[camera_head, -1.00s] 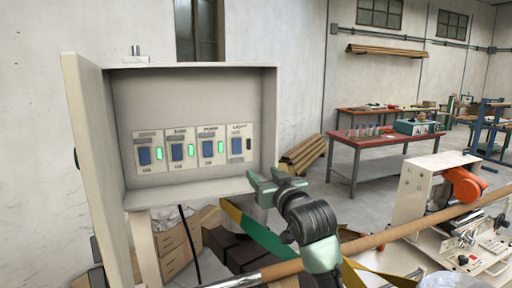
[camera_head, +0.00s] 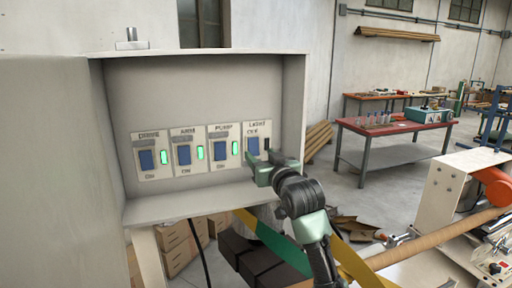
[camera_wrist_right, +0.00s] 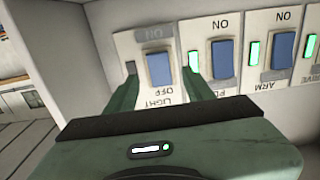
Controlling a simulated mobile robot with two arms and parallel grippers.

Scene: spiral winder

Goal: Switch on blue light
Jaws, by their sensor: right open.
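The control box (camera_head: 195,85) holds a row of blue rocker switches. The LIGHT switch (camera_head: 252,146) is at the right end, partly behind my gripper, and its indicator (camera_head: 266,144) is dark. In the right wrist view, which is upside down, the LIGHT switch (camera_wrist_right: 159,68) lies between my fingertips. My right gripper (camera_head: 262,168) is open and empty, close in front of the LIGHT plate; I cannot tell whether it touches it. The right gripper (camera_wrist_right: 163,85) also shows large in the wrist view. My left gripper is not in view.
The DRIVE (camera_head: 146,159), ARM (camera_head: 183,155) and PUMP (camera_head: 221,151) switches have lit green indicators. The box's open door (camera_head: 50,150) stands at the left. A winder machine (camera_head: 455,190) with a long brown tube is at the right. A red table (camera_head: 395,124) stands behind.

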